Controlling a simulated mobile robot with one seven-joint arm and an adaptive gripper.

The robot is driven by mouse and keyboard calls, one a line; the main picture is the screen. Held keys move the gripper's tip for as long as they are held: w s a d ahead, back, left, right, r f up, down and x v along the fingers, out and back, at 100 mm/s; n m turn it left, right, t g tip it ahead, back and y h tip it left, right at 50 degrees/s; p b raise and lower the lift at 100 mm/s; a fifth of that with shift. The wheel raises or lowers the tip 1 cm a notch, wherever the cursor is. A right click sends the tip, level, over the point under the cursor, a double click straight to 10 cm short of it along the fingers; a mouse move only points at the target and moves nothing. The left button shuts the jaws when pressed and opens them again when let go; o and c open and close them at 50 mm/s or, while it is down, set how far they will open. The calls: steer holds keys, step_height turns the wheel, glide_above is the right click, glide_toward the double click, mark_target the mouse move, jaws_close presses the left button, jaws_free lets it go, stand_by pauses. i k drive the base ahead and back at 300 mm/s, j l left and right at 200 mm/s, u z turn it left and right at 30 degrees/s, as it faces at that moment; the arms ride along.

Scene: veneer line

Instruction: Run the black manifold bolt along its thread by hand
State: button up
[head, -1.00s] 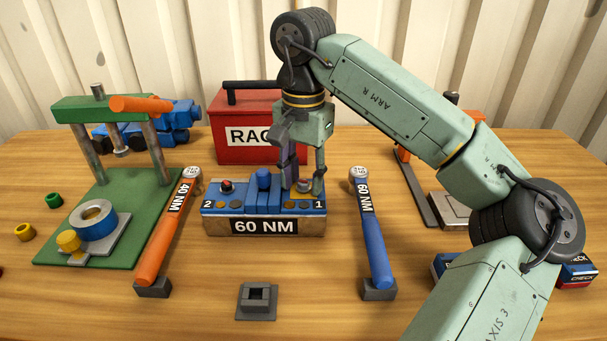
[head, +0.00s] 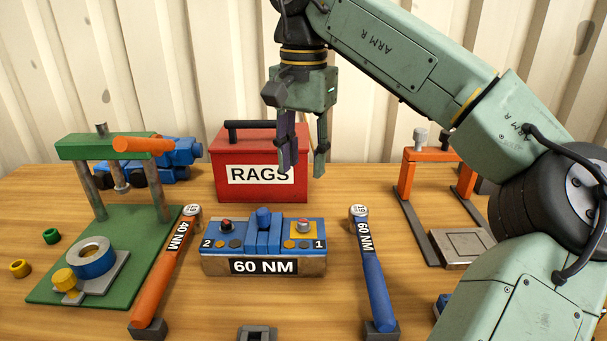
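The blue manifold (head: 263,245) stands mid-table on a base labelled "60 NM". A dark bolt with a red top (head: 226,225) stands at its left end, beside the number 2. A paler bolt with a red mark (head: 303,226) stands at its right end, beside the number 1. Which one the task calls black is not certain; the left one looks darker. My gripper (head: 303,174) hangs above and behind the manifold's right end, in front of the red box. Its two fingers point down, apart, with nothing visible between them. It touches neither bolt.
An orange "40 NM" wrench (head: 167,260) stands left of the manifold and a blue "60 NM" wrench (head: 371,270) right of it. A green press (head: 110,240) is at left. A red "RAGS" box (head: 240,190) is behind. An orange frame (head: 405,180) stands at right.

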mark_target(226, 226)
steer(key=k, duration=1)
